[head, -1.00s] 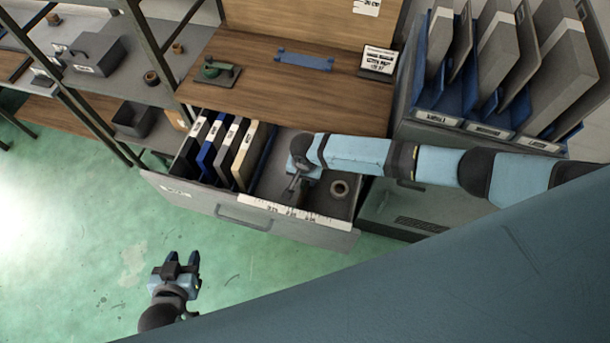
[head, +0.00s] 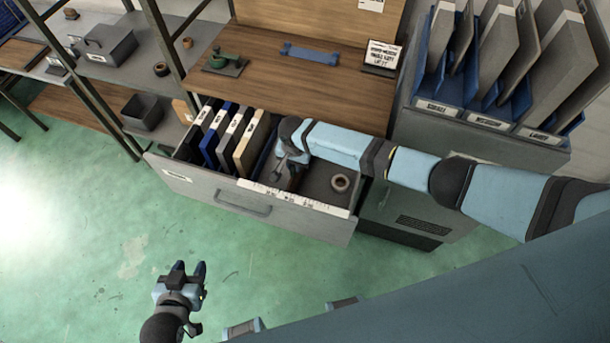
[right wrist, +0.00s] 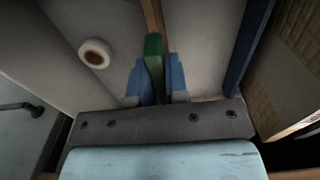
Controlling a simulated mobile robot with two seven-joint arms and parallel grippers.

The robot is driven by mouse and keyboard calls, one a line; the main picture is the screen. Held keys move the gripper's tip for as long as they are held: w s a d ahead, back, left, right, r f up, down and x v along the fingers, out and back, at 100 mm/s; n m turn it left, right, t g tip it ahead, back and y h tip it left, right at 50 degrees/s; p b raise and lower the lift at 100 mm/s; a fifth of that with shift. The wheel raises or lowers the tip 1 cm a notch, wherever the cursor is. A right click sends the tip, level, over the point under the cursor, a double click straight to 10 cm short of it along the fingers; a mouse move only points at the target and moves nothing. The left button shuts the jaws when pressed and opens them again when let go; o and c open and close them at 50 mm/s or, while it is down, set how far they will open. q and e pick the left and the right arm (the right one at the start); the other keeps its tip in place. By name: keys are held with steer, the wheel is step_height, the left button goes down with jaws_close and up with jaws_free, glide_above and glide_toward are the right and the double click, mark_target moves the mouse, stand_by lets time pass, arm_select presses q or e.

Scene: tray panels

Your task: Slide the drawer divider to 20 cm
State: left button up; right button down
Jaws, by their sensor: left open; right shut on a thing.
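The drawer (head: 325,228) is pulled out below the wooden worktop. A pale ruler strip (head: 300,197) runs along the top of its front; its figures are too small to read. My right gripper (head: 281,167) is inside the drawer, shut on the divider. In the right wrist view its blue fingers (right wrist: 154,82) close on a green tab (right wrist: 154,50), in line with a thin brown edge that I take to be the divider (right wrist: 152,14). The divider is largely hidden by my gripper in the head view. My left gripper (head: 187,270) is open and empty over the floor.
A ring-shaped roll (head: 340,183) lies in the right part, also in the right wrist view (right wrist: 95,53). A cabinet with file racks (head: 477,122) stands to the right.

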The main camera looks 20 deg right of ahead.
steer(key=shift+w+a, duration=0.65)
steer(key=shift+a, duration=0.05)
steer(key=c, duration=1.1)
jaws_free()
steer(key=shift+s, duration=0.1)
arm_select(q)
steer(key=shift+w+r, duration=0.1)
steer(key=shift+w, duration=0.35)
arm_select(e)
step_height(320, 180, up, 14)
steer(key=shift+f, duration=0.1)
